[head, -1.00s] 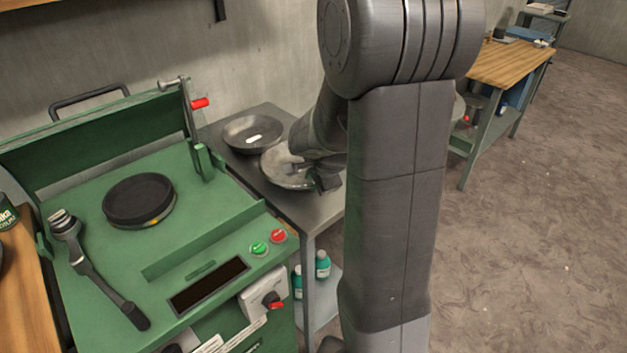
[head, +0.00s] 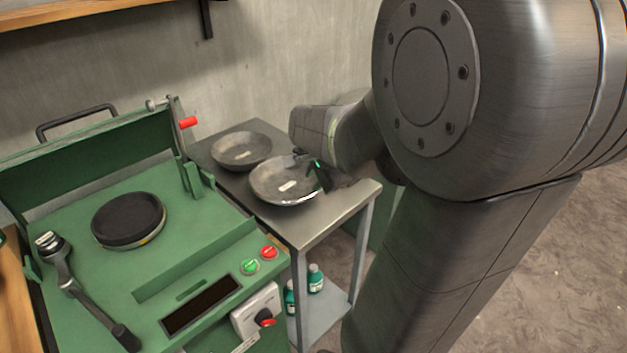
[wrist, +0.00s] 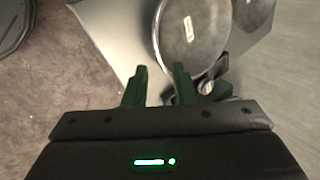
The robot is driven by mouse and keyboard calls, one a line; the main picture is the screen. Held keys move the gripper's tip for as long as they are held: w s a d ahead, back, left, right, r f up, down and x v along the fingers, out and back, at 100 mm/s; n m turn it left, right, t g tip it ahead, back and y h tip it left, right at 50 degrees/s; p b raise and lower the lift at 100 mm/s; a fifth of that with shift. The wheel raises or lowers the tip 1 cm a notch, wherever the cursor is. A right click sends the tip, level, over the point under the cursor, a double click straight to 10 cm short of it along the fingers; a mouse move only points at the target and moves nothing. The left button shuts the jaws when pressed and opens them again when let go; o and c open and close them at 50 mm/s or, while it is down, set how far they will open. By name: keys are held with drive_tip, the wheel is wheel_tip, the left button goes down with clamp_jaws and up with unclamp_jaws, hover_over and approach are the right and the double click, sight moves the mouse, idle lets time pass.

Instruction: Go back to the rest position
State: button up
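My gripper (head: 318,173) is beside the right edge of the nearer metal bowl (head: 283,190) in the head view, partly hidden by my wrist. In the wrist view my gripper (wrist: 172,82) shows two green fingers standing apart with nothing between them. The same bowl (wrist: 190,52) lies just beyond the fingertips there, on the grey side table (wrist: 115,38). Whether a finger touches its rim I cannot tell. A second metal bowl (head: 241,150) sits behind it on the table.
The green machine (head: 215,214) with a dark round disc (head: 128,219) and a lever tool (head: 88,295) stands at the left. Teal bottles (head: 315,279) stand on the table's lower shelf. A wooden shelf (head: 70,14) runs along the wall above. Open floor (head: 560,260) lies at the right.

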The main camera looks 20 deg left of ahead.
idle(0.3)
drive_tip(key=b+x, duration=0.1)
drive_tip(key=x, duration=1)
drive_tip(key=shift+w+a+f, duration=0.15)
drive_tip(key=shift+f, duration=0.15)
drive_tip(key=shift+a+f, duration=0.1)
drive_tip(key=shift+f, duration=0.3)
drive_tip(key=shift+r, duration=0.2)
